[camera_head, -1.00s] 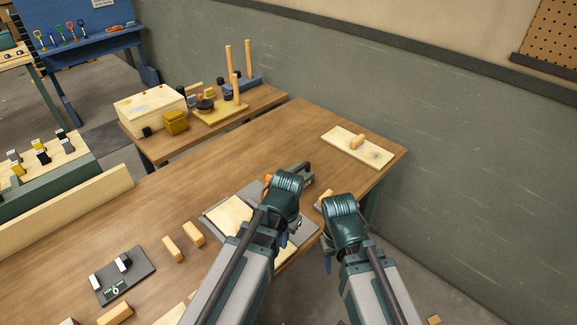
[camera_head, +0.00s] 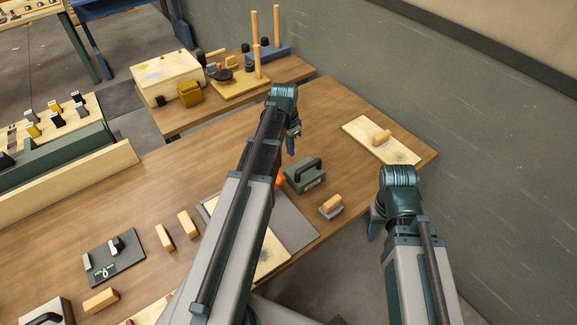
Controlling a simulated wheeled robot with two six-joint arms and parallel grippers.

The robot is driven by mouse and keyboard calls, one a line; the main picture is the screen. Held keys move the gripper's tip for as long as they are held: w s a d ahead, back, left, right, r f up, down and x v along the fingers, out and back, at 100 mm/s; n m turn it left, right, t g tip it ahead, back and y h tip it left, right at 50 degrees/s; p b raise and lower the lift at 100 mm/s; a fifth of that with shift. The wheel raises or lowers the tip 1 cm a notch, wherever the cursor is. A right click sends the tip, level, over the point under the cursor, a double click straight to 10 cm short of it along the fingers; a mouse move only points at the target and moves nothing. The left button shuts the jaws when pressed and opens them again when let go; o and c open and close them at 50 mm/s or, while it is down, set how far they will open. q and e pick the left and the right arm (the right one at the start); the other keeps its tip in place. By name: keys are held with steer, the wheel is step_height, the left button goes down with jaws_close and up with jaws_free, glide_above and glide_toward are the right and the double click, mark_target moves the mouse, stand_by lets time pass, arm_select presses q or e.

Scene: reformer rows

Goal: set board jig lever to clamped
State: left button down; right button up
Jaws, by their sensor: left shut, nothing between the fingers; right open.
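The board jig appears to be the grey plate (camera_head: 292,222) with a pale board (camera_head: 272,256) on it, at the table's near edge. My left forearm crosses it and hides much of it. A small orange part (camera_head: 280,182), possibly the lever, peeks out beside that forearm; its setting cannot be told. My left gripper (camera_head: 291,143) is shut and empty, above the table beyond the jig. My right gripper (camera_head: 375,224) is open and empty, off the table's right edge, its fingers partly hidden by its wrist.
A pale board (camera_head: 365,139) lies at the far right. A dark plate with knobs (camera_head: 113,258) and wooden blocks (camera_head: 165,237) lie left.

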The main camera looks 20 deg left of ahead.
mark_target(293, 174)
arm_select(q)
steer(key=shift+f, duration=0.1)
arm_select(e)
steer(key=shift+f, duration=0.1)
arm_select(q)
steer(key=f+b, duration=1)
steer(key=shift+w+d+f, duration=0.15)
steer(key=shift+w+d, duration=0.1)
steer(key=shift+w, duration=0.1)
steer(key=s+a, duration=0.1)
steer(key=s+a+r+p, duration=0.1)
steer(key=s, duration=0.1)
steer(key=shift+s+r, duration=0.15)
steer(key=shift+r, duration=0.05)
arm_select(e)
step_height(293, 174, down, 9)
